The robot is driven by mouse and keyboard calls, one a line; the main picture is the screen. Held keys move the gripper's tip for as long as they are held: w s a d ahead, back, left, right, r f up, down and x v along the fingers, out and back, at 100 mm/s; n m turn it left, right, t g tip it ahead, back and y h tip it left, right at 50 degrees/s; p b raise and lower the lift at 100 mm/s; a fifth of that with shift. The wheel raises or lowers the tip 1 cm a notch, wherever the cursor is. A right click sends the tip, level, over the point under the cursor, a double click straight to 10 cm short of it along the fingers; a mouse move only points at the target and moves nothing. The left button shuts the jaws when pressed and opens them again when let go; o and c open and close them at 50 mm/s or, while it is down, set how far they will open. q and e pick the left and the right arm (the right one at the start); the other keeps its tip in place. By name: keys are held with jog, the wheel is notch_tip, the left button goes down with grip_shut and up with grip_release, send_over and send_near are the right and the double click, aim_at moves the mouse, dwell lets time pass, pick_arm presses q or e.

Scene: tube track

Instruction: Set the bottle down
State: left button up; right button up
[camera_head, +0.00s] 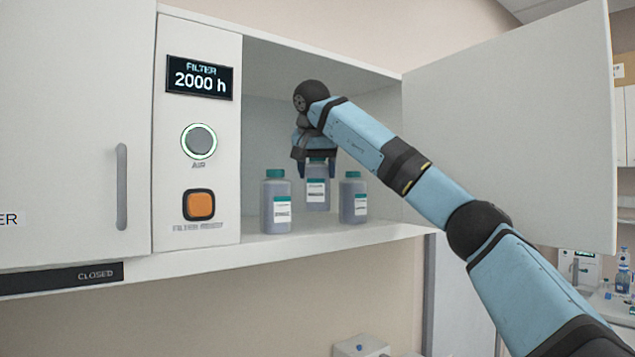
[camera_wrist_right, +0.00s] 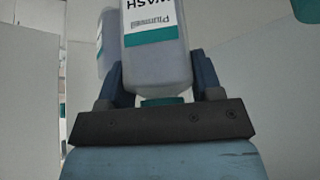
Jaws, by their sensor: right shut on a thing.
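A grey bottle with a teal cap and white label (camera_head: 317,194) is in the open cabinet, between and behind two similar bottles. My right gripper (camera_head: 317,172) comes down from above and is shut on this bottle near its cap. In the right wrist view the bottle (camera_wrist_right: 158,60) sits between the two fingers, its teal cap near the palm. It looks upright. I cannot tell whether its base touches the cabinet shelf (camera_head: 345,239). My left gripper is not in view.
One bottle (camera_head: 276,205) stands on the shelf to the left and another (camera_head: 353,200) to the right, both close to the held one. The open cabinet door (camera_head: 515,125) is at the right. A filter panel (camera_head: 198,120) borders the opening on the left. The shelf's right end is bare.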

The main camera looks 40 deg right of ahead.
aim_at(316, 165)
notch_tip(316, 165, down, 3)
jog(key=shift+r, duration=0.1)
jog(key=shift+d+f, duration=0.2)
jog(key=shift+f, duration=0.2)
jog(key=shift+a, duration=0.1)
jog(key=shift+a, duration=0.1)
jog(key=o, duration=1.1)
jog(key=shift+f, duration=0.15)
jog(key=shift+c, duration=0.2)
jog(key=shift+v, duration=3.95)
